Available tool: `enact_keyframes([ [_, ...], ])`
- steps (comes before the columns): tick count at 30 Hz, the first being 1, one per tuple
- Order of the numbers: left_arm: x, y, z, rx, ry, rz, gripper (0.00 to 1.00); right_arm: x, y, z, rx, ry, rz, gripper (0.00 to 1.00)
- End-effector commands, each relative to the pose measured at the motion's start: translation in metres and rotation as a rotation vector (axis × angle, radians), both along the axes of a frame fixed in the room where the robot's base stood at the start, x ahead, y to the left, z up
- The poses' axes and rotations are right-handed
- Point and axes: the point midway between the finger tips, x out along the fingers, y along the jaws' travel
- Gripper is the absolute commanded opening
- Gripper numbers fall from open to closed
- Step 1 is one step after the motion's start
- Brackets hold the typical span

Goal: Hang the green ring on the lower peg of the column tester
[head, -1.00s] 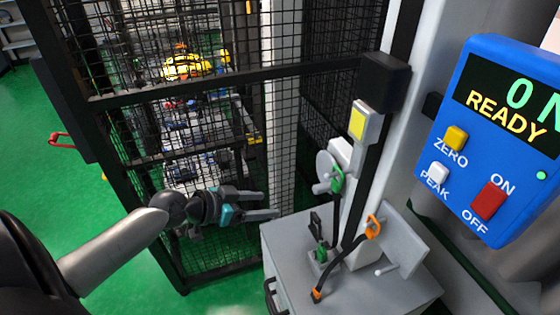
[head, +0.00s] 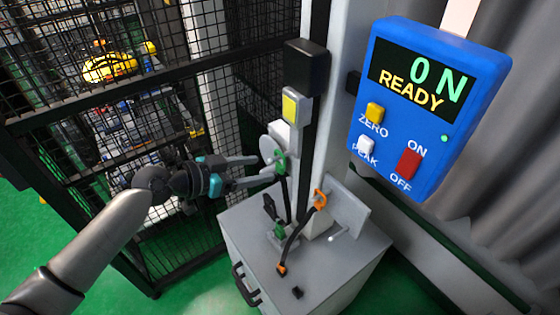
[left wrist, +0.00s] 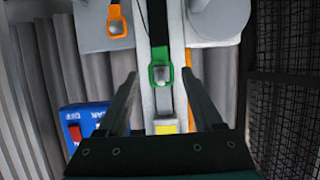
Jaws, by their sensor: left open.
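The green ring (head: 281,164) is at the upper end of a black strap beside the grey disc on the column tester (head: 284,133). In the left wrist view the green ring (left wrist: 161,75) surrounds a small grey metal piece. My left gripper (head: 265,169) is open, with its fingertips close to the ring. In the left wrist view the ring appears between the fingertips; I cannot tell whether they touch it. The strap runs down to another green piece (head: 279,231) low on the tester. I cannot clearly make out which peg is the lower one. My right gripper is not in view.
An orange ring (head: 320,198) with its own strap is to the right, near an angled grey plate (head: 350,209) with a pale peg. The grey cabinet (head: 340,262) is below. A black mesh cage (head: 215,75) stands behind my left arm. A blue display box (head: 428,105) reads 0 N, READY.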

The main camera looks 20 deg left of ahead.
Motion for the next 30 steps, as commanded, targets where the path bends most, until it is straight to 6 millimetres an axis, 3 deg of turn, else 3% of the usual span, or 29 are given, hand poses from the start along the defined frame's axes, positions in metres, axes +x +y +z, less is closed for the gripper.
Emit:
enact_keyframes([
  [6,0.028,-0.022,-0.012,-0.004,-0.001,0.001,0.68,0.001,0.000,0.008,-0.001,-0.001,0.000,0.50],
  [13,0.048,-0.037,-0.024,-0.002,-0.001,0.001,0.68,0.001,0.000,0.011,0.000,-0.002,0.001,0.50],
  [28,0.056,-0.044,-0.030,0.001,-0.001,0.001,0.68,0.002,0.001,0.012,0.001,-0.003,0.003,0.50],
  [30,0.056,-0.044,-0.029,0.001,-0.001,0.001,0.60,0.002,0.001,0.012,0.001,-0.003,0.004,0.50],
])
